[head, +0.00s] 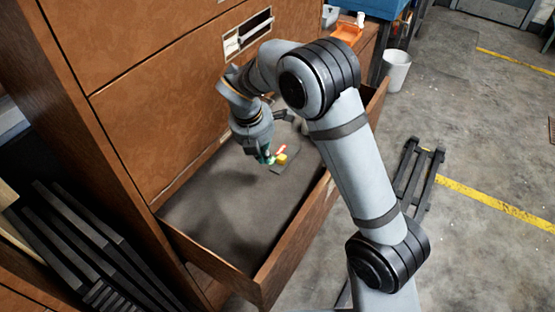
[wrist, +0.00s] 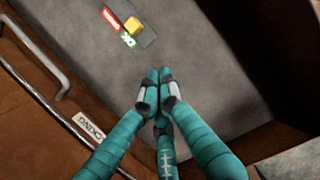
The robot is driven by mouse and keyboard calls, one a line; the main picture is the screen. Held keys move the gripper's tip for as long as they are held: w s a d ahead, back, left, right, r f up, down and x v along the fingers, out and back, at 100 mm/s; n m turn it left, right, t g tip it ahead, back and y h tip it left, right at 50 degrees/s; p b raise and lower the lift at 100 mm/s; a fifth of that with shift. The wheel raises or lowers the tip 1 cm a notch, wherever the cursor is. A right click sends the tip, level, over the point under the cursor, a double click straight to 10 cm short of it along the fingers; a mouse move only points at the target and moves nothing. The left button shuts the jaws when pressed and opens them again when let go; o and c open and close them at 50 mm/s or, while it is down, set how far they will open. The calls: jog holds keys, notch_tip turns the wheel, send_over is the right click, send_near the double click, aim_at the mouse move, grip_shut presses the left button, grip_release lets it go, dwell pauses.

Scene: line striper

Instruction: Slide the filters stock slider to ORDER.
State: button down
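The stock slider is a small yellow block (wrist: 132,25) on a narrow dark grey plate (wrist: 148,40) lying on the drawer floor. A red label (wrist: 110,17) and a green label (wrist: 128,40) sit beside the block; their text is too small to read. The block (head: 282,159) also shows in the head view, in the open drawer. My gripper (wrist: 159,74) has teal fingers with their tips together and nothing visible between them. In the head view my gripper (head: 264,157) is over the drawer, beside the labels; whether it touches anything is unclear.
The wooden drawer (head: 255,286) is pulled out of a brown cabinet (head: 150,85); its walls surround the work area. Most of the drawer's grey floor (head: 215,205) is bare. In the wrist view a metal handle (wrist: 48,75) and a white label plate (wrist: 88,125) are at the left.

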aim_at(285, 156)
jog(key=x, duration=1)
jog(key=shift+d+p, duration=0.15)
jog(key=shift+p, duration=0.25)
jog(key=w, duration=0.1)
jog(key=w+d+p, duration=0.1)
jog(key=w, duration=0.1)
jog(key=shift+d+r+p, duration=0.1)
jog(key=shift+d+p, duration=0.2)
jog(key=shift+p, duration=0.1)
jog(key=shift+w+d, duration=0.2)
jog(key=shift+w, duration=0.1)
jog(key=w+d, duration=0.1)
jog(key=w+p, duration=0.1)
jog(key=w, duration=0.1)
jog(key=w+d+p, duration=0.1)
jog(key=shift+w+d, duration=0.2)
jog(key=shift+d, duration=0.15)
